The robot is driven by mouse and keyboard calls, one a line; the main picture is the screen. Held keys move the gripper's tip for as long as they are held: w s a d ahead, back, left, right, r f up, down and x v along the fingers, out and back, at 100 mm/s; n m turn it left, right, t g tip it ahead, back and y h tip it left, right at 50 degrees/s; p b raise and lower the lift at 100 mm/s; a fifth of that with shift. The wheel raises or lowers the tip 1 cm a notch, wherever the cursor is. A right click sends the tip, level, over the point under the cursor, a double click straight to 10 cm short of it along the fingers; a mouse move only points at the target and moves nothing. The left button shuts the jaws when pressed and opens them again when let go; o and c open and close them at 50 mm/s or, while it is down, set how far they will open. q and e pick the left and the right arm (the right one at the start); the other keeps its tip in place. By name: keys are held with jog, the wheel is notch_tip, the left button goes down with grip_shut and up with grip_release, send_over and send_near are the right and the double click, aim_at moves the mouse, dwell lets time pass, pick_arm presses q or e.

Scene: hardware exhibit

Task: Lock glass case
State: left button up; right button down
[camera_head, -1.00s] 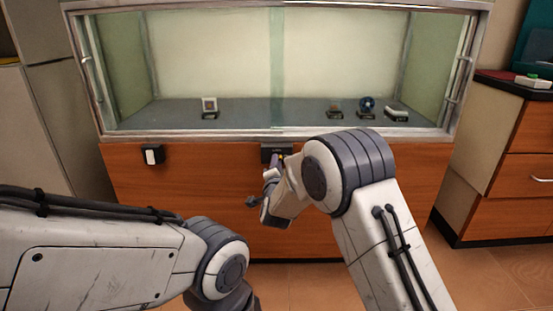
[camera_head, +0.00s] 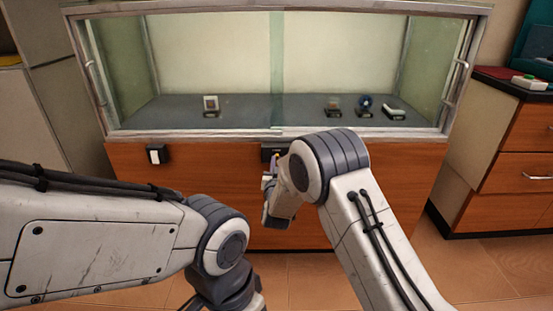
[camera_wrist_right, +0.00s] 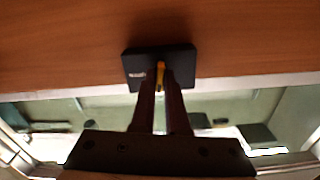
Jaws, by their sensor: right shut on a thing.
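The glass case (camera_head: 330,136) stands ahead on a wooden base, its sliding glass panes overlapping near the middle. A small black lock block (camera_head: 270,152) sits on the wood just below the frame; in the right wrist view the block (camera_wrist_right: 185,60) is at the centre. My right gripper (camera_wrist_right: 161,78) is shut on a narrow yellow piece, apparently a key (camera_wrist_right: 160,70), whose tip meets or nearly meets the block's face. Whether it is inserted is hidden. In the head view, my right forearm partly covers the block. My left arm is at lower left; its gripper is out of view.
A black-and-white switch box (camera_head: 157,154) is on the wooden base at left. Several small exhibits sit inside the case.

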jog(key=shift+n+p, duration=0.5)
jog(key=shift+n, duration=0.5)
jog(key=shift+a, duration=0.1)
jog(key=c, duration=0.9)
grip_release()
jog(key=s+p, duration=0.3)
jog(key=s, duration=0.7)
jog(key=shift+s, duration=0.25)
